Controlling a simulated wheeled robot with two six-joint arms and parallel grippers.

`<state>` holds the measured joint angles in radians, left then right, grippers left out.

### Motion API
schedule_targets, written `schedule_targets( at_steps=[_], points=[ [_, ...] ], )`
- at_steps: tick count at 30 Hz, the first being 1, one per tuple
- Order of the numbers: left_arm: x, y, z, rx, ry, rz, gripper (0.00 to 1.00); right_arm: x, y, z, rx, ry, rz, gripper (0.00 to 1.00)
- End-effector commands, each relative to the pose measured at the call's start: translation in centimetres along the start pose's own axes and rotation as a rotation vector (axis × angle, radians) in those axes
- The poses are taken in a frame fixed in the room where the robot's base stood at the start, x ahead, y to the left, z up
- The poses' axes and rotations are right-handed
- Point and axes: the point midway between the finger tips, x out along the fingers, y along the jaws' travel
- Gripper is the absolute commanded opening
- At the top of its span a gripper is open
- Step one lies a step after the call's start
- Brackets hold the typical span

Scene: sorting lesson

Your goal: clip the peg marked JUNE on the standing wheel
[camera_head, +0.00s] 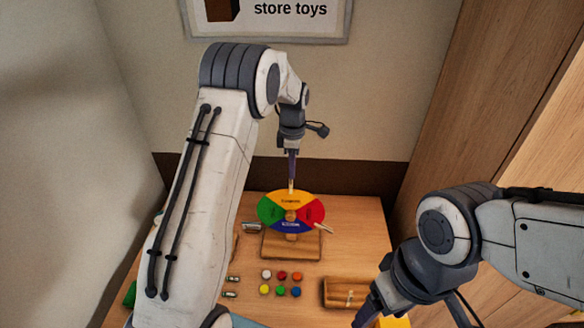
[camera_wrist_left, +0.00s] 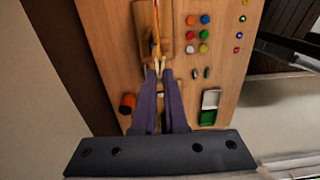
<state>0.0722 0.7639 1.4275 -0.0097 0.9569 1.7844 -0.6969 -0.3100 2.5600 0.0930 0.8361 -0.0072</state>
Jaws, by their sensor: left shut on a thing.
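The standing wheel (camera_head: 292,226) has yellow, red, blue and green sectors and stands upright on a wooden base (camera_head: 280,247). In the left wrist view the wheel (camera_wrist_left: 156,34) shows nearly edge-on. My left gripper (camera_head: 291,178) points down above the yellow top and is shut on a small pale peg (camera_head: 291,187). The peg (camera_wrist_left: 155,67) also shows between the fingertips in the left wrist view. Its tip is at the wheel's top rim; I cannot tell whether it grips the rim. Its marking is not readable. My right gripper (camera_head: 366,314) is low at the right, its jaws unclear.
Another pale peg (camera_head: 323,227) sits at the wheel's right rim. A wooden tray (camera_head: 334,285) with a light piece inside lies at the front right. Several coloured buttons (camera_head: 281,275) lie in front of the wheel. An orange-ended cylinder (camera_wrist_left: 127,103) shows in the left wrist view.

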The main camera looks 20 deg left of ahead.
Motion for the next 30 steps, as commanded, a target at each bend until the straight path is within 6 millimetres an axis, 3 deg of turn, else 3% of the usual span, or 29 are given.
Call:
schedule_targets(
  at_steps=[14, 18, 30],
  points=[
    [0.81, 0.01, 0.00, 0.000, 0.000, 0.000, 0.00, 0.41, 0.03, 0.02, 0.000, 0.000, 0.000, 0.76],
    [0.81, 0.01, 0.00, 0.000, 0.000, 0.000, 0.45, 0.41, 0.03, 0.02, 0.000, 0.000, 0.000, 0.76],
    [0.19, 0.11, 0.02, 0.000, -0.001, 0.003, 0.45, 0.83, 0.06, 0.05, 0.002, 0.000, 0.000, 0.76]
  ],
)
